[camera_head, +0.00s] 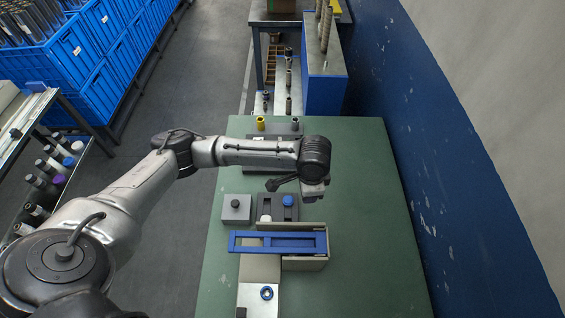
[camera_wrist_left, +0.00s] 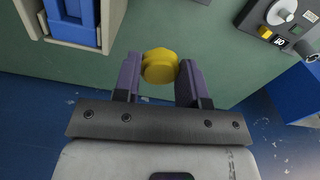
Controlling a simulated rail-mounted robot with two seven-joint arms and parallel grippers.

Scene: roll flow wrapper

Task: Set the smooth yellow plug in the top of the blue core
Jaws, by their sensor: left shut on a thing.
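In the head view the left gripper (camera_head: 314,190) hangs over the right of the green table, and the plug is hidden there. A round blue piece (camera_head: 288,200) stands in a dark grey block just left of the gripper. A blue ring-shaped piece (camera_head: 267,293) stands on a pale plate at the table's front. I cannot tell for sure which is the blue core. My right gripper is out of view.
A blue slotted frame (camera_head: 278,242) lies over an open beige box (camera_head: 305,263). A grey block with a knob (camera_head: 236,208) stands left. A yellow piece (camera_head: 261,123) and grey piece stand on a back rack. The blue wall is right; the table's right side is clear.

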